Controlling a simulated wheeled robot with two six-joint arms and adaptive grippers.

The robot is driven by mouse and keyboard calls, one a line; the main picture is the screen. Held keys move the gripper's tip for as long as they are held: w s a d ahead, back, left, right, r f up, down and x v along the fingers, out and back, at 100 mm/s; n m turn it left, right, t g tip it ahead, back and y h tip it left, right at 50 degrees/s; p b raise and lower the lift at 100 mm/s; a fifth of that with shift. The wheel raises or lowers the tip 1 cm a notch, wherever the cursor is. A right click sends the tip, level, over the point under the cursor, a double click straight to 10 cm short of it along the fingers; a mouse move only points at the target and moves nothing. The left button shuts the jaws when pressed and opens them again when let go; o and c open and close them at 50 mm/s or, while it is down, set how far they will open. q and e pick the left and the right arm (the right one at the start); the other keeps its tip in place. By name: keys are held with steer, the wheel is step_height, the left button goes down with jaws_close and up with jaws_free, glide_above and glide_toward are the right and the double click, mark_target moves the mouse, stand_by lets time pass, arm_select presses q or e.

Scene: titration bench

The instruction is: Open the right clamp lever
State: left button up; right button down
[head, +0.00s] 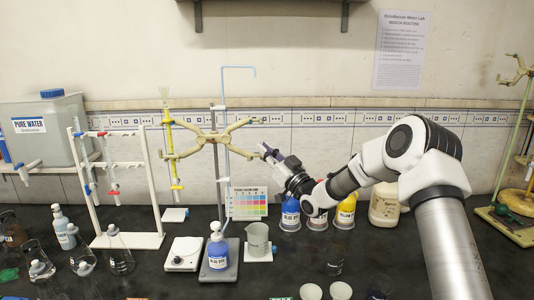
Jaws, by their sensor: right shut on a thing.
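The tan double burette clamp (213,139) is fixed on a metal stand rod in the middle of the head view. Its left jaws hold a yellow burette (170,135). My right gripper (264,151) comes in from the right, at the lower right end of the clamp. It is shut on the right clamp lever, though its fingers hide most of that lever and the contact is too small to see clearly. My left gripper is not in view.
Below stand a blue-filled wash bottle (217,253), a beaker (258,240) and a colour chart (249,202). Several reagent bottles (290,215) stand under my right arm. A white rack (150,200) and flasks (119,255) are at left. Some dark bench is clear at right.

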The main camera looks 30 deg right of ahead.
steer(key=a+m+g+h+b, duration=0.2)
steer(key=m+g+h, duration=0.5)
steer(key=h, duration=0.5)
steer(key=s+a+m+g+h+b, duration=0.1)
steer(key=a+m+g+h+b, duration=0.2)
steer(key=m+g+h, duration=0.5)
steer(key=shift+a+m+h+b, duration=0.4)
steer(key=shift+a+h, duration=0.25)
steer(key=shift+h, duration=1.65)
steer(key=shift+s, duration=0.1)
steer(key=c, duration=1.3)
jaws_free()
steer(key=shift+o, duration=0.4)
steer(key=shift+d+f, duration=0.1)
